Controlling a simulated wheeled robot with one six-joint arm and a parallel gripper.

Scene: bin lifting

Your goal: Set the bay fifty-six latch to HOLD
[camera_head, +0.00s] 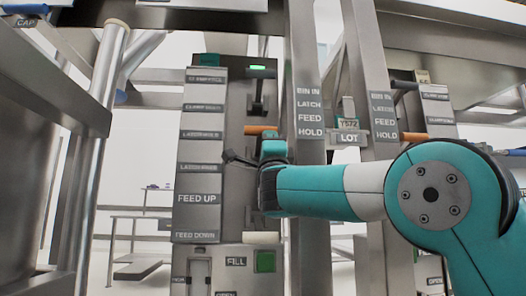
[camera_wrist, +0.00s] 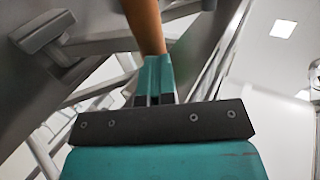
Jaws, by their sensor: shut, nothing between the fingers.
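An orange latch handle (camera_head: 260,130) sticks out of the grey panel's slot, level with the "LATCH HOLD" label (camera_head: 202,134). My gripper (camera_head: 271,143) is shut, with its teal fingers just below and beside the handle. In the wrist view the orange handle (camera_wrist: 145,25) runs up from behind the closed fingertips (camera_wrist: 154,80). Nothing shows between the fingers. I cannot tell whether they touch the handle. A second label below also begins with "LATCH". No bay number is readable on this panel.
A dark lever (camera_head: 239,158) sits just left of my gripper. A second panel (camera_head: 437,107) with another orange handle (camera_head: 415,137) is farther right. "FEED UP" (camera_head: 197,198) and a green button (camera_head: 265,261) are below.

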